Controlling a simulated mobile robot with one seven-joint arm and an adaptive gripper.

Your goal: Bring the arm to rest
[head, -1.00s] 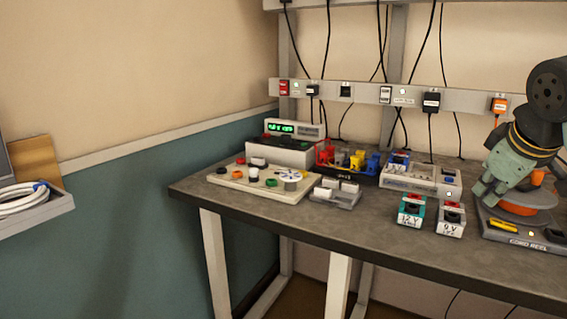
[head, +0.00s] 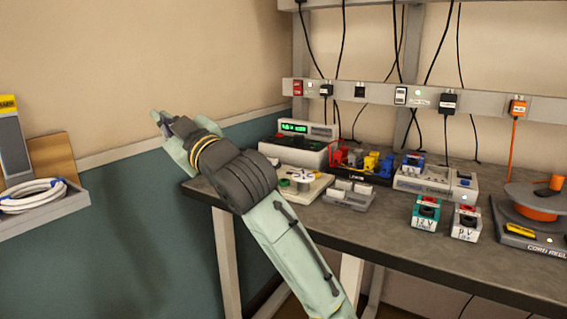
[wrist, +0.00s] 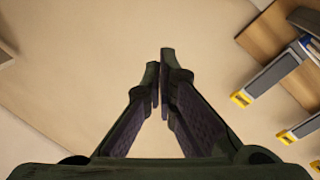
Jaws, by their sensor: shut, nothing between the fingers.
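My gripper (head: 165,125) is at the end of my arm, raised in front of the wall at the left of the bench in the head view. It points up and to the left, clear of the bench top. In the wrist view my gripper (wrist: 160,85) has its two fingers together at the tips, with nothing between them. My forearm crosses in front of the bench's left corner and hides part of the cream panel (head: 312,187) there.
The grey workbench (head: 400,235) carries a meter (head: 295,150), two battery boxes (head: 426,212) and a cord reel (head: 530,235). A wall shelf (head: 45,205) with a coiled white cable (head: 30,197) is at the left. Power strips with hanging cords line the back.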

